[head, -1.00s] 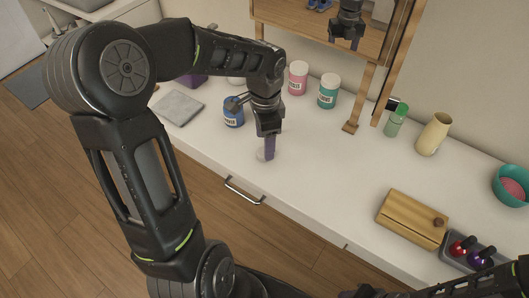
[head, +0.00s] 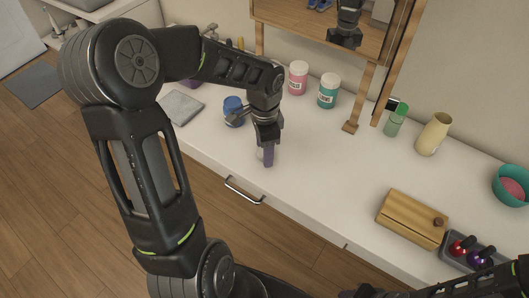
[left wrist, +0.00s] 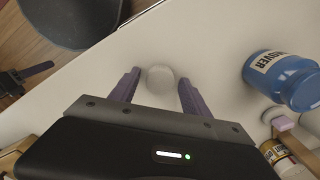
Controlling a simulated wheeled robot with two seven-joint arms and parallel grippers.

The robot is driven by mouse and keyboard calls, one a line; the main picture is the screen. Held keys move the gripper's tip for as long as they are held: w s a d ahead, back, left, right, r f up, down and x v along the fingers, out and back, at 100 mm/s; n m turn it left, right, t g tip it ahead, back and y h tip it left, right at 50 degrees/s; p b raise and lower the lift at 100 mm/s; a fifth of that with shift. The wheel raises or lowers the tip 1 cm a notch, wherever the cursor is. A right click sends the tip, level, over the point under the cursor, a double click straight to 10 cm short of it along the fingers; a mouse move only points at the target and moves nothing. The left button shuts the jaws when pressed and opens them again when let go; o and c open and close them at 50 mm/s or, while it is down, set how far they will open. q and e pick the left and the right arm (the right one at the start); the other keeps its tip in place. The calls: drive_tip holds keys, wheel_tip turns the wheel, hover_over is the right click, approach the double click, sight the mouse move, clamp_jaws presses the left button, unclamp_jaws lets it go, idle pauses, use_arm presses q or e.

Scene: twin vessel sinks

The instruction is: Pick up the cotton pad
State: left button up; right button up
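The cotton pad (left wrist: 160,79) is a small pale round disc lying on the white counter. In the head view it is a faint pale shape (head: 260,154), partly hidden by my left gripper (head: 267,157). The left gripper points down over the counter. In the left wrist view its purple fingers (left wrist: 158,80) are spread apart, one on each side of the pad, with gaps to it. A dark shape at the left of the left wrist view (left wrist: 27,77) may be my right gripper; its fingers are unclear.
A blue remover bottle (left wrist: 287,79) stands close to the left gripper. A grey cloth (head: 182,107), pink jar (head: 298,78) and teal jar (head: 328,91) are near. A wooden box (head: 412,219) sits further right. The counter between is clear; a drawer handle (head: 244,190) is at its front.

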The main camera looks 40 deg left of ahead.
use_arm(q)
clamp_jaws()
idle(0.4)
wheel_tip(320, 180, up, 10)
idle(0.6)
idle(0.3)
drive_tip(key=shift+c, duration=2.3)
unclamp_jaws()
drive_tip(key=c, duration=0.6)
drive_tip(key=shift+r, duration=0.1)
drive_tip(key=shift+c, duration=0.2)
